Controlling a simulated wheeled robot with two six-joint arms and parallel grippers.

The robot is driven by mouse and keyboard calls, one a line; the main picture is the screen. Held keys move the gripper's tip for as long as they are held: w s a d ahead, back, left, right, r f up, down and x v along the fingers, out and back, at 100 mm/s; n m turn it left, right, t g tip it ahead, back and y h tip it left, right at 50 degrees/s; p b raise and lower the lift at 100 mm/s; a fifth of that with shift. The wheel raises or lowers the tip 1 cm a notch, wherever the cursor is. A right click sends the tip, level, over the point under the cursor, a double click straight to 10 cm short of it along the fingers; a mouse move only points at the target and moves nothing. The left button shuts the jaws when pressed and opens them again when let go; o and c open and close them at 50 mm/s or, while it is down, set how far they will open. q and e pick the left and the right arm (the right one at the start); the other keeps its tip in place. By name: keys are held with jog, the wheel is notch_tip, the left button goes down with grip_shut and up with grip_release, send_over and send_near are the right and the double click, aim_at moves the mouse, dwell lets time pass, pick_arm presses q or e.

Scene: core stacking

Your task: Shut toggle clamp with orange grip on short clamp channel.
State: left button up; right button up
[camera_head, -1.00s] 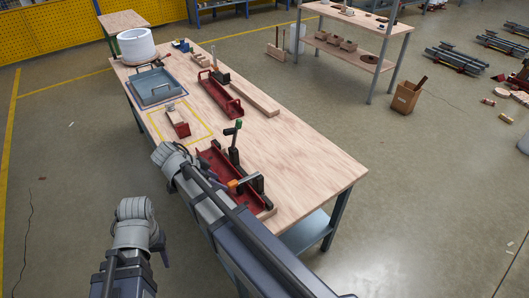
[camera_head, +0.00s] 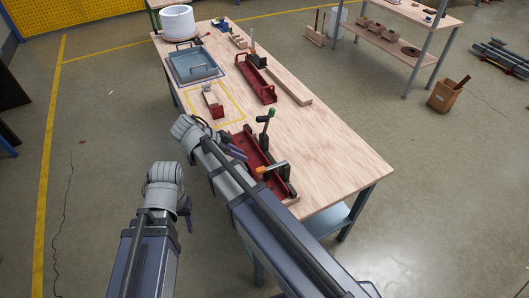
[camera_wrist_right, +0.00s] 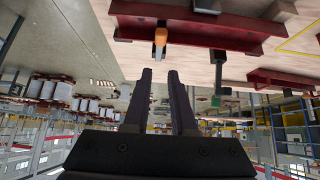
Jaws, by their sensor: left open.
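A red clamp channel (camera_head: 243,143) lies near the table's front edge, partly hidden by my right arm. On it, the orange grip (camera_head: 261,170) ends a lever lying roughly level, and a green grip (camera_head: 271,112) stands upright. In the right wrist view, which is upside down, the orange grip (camera_wrist_right: 161,36) is beyond the fingertips and the green grip (camera_wrist_right: 216,102) is to the right. My right gripper (camera_wrist_right: 160,72) is open and empty, apart from the orange grip. My left gripper (camera_head: 188,212) is open, off the table's left side; its fingers are partly hidden.
Another red channel (camera_head: 256,78) lies farther back beside a long wooden bar (camera_head: 288,84). A blue-grey tray (camera_head: 194,66), a white pot (camera_head: 177,22) and a small red block (camera_head: 212,101) in a yellow outline are also there. The table's right part is clear.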

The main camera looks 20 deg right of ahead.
aim_at(258, 170)
jog(key=shift+a+r+p, duration=0.15)
jog(key=shift+r+p, duration=0.05)
jog(key=shift+r, duration=0.4)
jog(key=shift+a+r+p, duration=0.15)
jog(key=shift+r, duration=0.45)
jog(key=shift+c, duration=0.7)
jog(key=shift+r+h, duration=0.2)
jog(key=shift+h, duration=0.1)
grip_shut()
jog(key=b+x, duration=0.3)
jog(key=x, duration=0.1)
jog(key=a+b+x, duration=0.1)
jog(key=b+x, duration=0.2)
jog(key=f+b+x, duration=0.1)
jog(key=b+x, duration=0.2)
jog(key=x, duration=0.1)
jog(key=shift+f+b, duration=0.35)
pick_arm(q)
notch_tip(258, 170, down, 9)
jog(key=b, duration=0.1)
jog(key=shift+f+b, duration=0.2)
jog(key=shift+b, duration=0.15)
pick_arm(e)
jog(key=shift+f, duration=0.9)
